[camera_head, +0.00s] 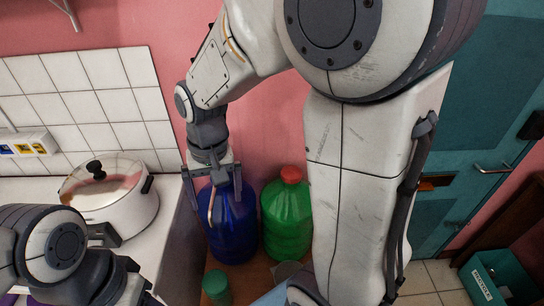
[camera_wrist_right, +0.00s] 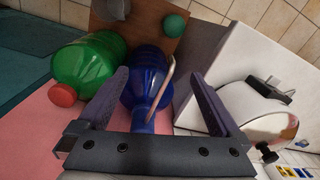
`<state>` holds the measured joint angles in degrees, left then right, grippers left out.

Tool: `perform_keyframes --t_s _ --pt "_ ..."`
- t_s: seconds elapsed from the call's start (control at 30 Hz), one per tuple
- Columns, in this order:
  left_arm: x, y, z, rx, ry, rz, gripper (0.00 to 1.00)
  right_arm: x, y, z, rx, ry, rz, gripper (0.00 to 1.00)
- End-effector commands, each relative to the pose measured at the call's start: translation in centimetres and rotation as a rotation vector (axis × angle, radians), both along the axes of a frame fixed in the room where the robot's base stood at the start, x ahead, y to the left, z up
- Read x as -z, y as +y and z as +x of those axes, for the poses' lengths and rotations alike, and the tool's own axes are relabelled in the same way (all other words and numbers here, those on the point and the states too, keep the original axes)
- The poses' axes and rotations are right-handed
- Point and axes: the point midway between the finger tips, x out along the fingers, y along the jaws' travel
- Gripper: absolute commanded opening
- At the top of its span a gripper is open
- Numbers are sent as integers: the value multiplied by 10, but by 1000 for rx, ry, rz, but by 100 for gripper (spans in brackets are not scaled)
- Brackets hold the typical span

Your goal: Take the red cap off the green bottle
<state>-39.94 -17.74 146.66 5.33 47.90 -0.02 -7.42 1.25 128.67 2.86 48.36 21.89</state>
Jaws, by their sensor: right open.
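The green bottle (camera_head: 287,222) stands upright with the red cap (camera_head: 291,174) on its top. In the right wrist view the green bottle (camera_wrist_right: 90,62) and its red cap (camera_wrist_right: 62,95) lie to the left, outside the jaws. My right gripper (camera_head: 212,192) is open above the blue bottle (camera_head: 232,228), left of the red cap and apart from it. In the right wrist view the blue bottle (camera_wrist_right: 146,75) shows between the spread fingers; I cannot tell if they touch it.
The blue bottle stands close beside the green one. A lidded white pot (camera_head: 110,205) is on the white counter at left. A small green object (camera_head: 217,287) is in front. A thin curved rod (camera_wrist_right: 170,80) crosses before the blue bottle. My arm link is right of the green bottle.

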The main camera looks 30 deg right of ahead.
Motion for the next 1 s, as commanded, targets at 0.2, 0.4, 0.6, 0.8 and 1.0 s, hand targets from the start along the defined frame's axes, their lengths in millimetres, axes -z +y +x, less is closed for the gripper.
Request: perform_keyframes --t_s 0.2,0.4,0.6,0.8,1.0 --pt "-27 0 0 0 0 0 50 -6 -126 56 579 28 -15 100" --pt "-38 0 0 0 0 0 50 0 -214 62 927 43 -22 100" --pt "-42 0 0 0 0 0 50 10 -246 59 1051 47 -24 100" --pt "-46 0 0 -1 0 0 50 41 -246 59 1054 51 -24 100" --pt "-49 0 0 -1 0 0 50 58 -246 59 1051 46 -24 100"
